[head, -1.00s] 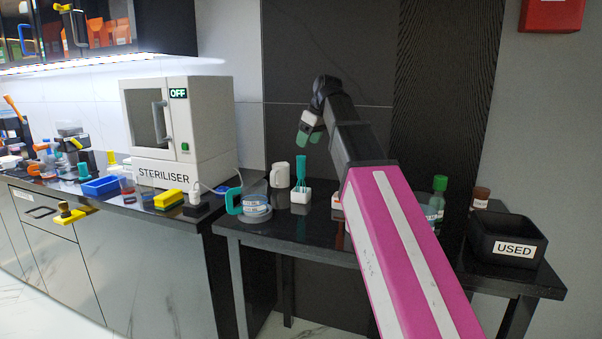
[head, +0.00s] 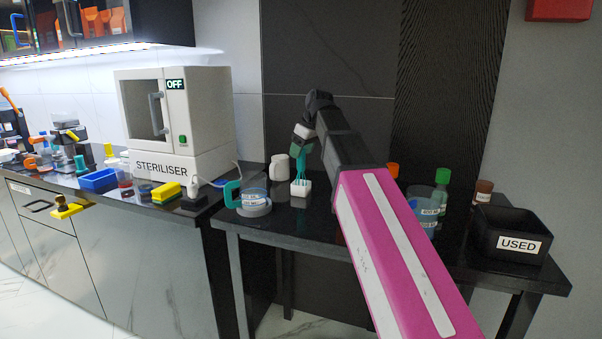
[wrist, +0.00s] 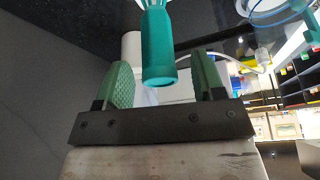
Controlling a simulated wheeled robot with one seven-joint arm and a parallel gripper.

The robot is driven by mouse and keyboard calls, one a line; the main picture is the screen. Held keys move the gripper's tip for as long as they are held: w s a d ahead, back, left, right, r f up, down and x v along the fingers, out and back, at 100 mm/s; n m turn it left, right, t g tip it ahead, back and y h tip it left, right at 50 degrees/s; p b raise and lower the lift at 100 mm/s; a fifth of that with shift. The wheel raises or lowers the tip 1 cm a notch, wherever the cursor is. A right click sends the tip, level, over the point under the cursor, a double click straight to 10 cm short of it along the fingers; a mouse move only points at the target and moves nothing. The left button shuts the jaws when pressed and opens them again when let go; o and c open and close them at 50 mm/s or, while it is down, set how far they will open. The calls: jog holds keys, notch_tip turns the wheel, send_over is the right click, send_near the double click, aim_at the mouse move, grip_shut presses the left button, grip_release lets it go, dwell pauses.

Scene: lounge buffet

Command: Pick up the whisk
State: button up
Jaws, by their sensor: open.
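The whisk (head: 301,165) has a teal handle and stands upright in a small white holder (head: 301,188) on the dark table. In the wrist view the teal whisk handle (wrist: 158,50) points toward the camera, its end in the space between the two green finger pads. My gripper (head: 302,142) is at the top of the whisk, and it is open in the wrist view (wrist: 157,82). A gap shows on each side of the handle. Part of the whisk's top is hidden by the gripper in the head view.
A white mug (head: 279,167) and a clear container with a teal handle (head: 254,201) stand left of the holder. A black bin marked USED (head: 507,236), a blue-tinted beaker (head: 425,208) and bottles stand at right. The steriliser (head: 175,125) is on the left counter.

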jog(key=shift+x, duration=1.5)
grip_shut()
notch_tip(320, 180, up, 10)
jog(key=shift+r, duration=0.1)
